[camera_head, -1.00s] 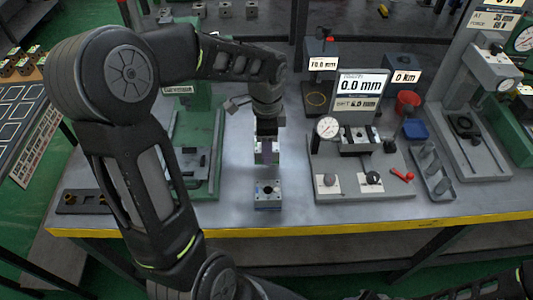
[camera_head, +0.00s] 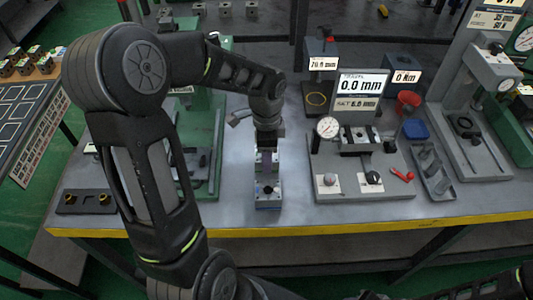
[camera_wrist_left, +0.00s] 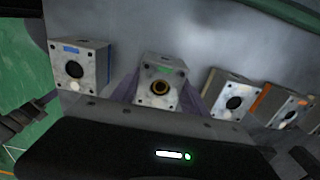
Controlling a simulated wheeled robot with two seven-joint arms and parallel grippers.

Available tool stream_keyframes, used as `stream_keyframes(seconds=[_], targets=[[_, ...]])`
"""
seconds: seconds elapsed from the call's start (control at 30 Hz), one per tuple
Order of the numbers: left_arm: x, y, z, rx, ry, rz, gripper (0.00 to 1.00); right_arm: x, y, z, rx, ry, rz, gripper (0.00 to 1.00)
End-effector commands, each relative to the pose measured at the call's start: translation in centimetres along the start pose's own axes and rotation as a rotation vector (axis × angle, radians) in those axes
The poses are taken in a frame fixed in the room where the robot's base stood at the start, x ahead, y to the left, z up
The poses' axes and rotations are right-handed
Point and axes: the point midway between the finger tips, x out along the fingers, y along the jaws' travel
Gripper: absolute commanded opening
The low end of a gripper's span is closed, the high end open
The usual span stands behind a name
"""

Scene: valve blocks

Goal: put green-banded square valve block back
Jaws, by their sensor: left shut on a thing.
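The green-banded square valve block (camera_wrist_left: 160,85) is a grey block with a round bored hole, between the two fingers of my left gripper (camera_wrist_left: 165,95) in the wrist view. The gripper is shut on it. In the head view my left gripper (camera_head: 266,160) points down just behind the blue-banded block (camera_head: 268,197), and the held block is mostly hidden. In the wrist view the blue-banded block (camera_wrist_left: 80,65) is to the left, apart from the held one. I cannot tell whether the held block touches the bench. My right gripper is not in view.
In the wrist view another grey block (camera_wrist_left: 230,95) and an orange-banded block (camera_wrist_left: 280,105) stand to the right, in a row. A gauge stand (camera_head: 350,165) is right of the gripper. A green-framed press (camera_head: 200,150) is left. The bench's yellow front edge (camera_head: 330,229) is near.

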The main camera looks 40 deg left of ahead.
Motion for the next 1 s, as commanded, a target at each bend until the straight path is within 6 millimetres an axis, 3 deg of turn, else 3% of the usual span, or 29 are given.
stream_keyframes(seconds=[0.27, 0.67, 0.87, 1.0], targets=[[0.1, 0.0, 0.0, 0.0, 0.0, 0.0, 0.74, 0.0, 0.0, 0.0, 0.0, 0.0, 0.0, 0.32], [-0.7, -0.1, 0.0, 0.0, 0.001, -0.002, 0.74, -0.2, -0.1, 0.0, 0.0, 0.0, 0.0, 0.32], [-3.5, -0.1, -0.1, 0.0, 0.003, -0.005, 0.74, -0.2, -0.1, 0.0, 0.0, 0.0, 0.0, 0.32], [-6.5, -0.1, 0.0, -0.001, 0.002, -0.005, 0.74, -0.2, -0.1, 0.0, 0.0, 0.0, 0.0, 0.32]])
